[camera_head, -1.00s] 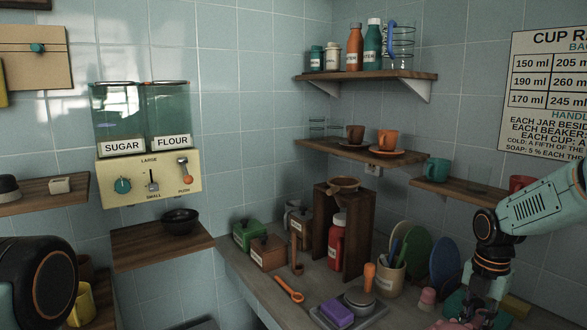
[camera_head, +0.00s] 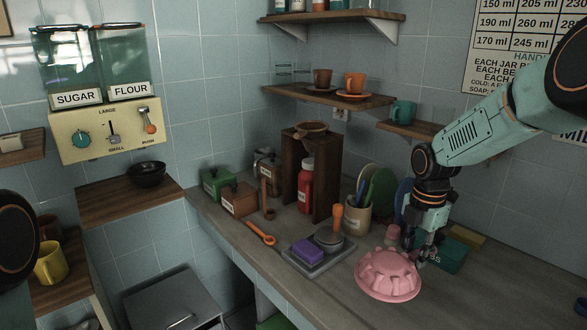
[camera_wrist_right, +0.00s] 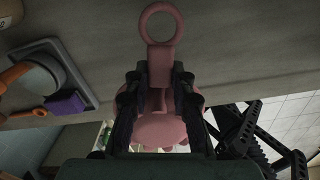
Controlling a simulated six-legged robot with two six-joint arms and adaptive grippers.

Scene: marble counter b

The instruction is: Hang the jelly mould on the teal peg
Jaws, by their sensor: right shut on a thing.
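The jelly mould (camera_head: 388,277) is pink and fluted, at the counter's front right in the head view. My right gripper (camera_head: 420,255) is at its right edge, shut on it. In the right wrist view both fingers (camera_wrist_right: 155,105) close on the mould's tab, with its ring (camera_wrist_right: 162,22) beyond the fingertips and its fluted body (camera_wrist_right: 158,132) behind them. I cannot tell whether the mould touches the counter. The teal peg is outside both current views. Only a dark part of my left arm shows at the left edge; its gripper is out of view.
A grey tray (camera_head: 313,265) with a purple sponge (camera_head: 308,250) lies left of the mould. Shelves (camera_head: 330,96) project from the walls.

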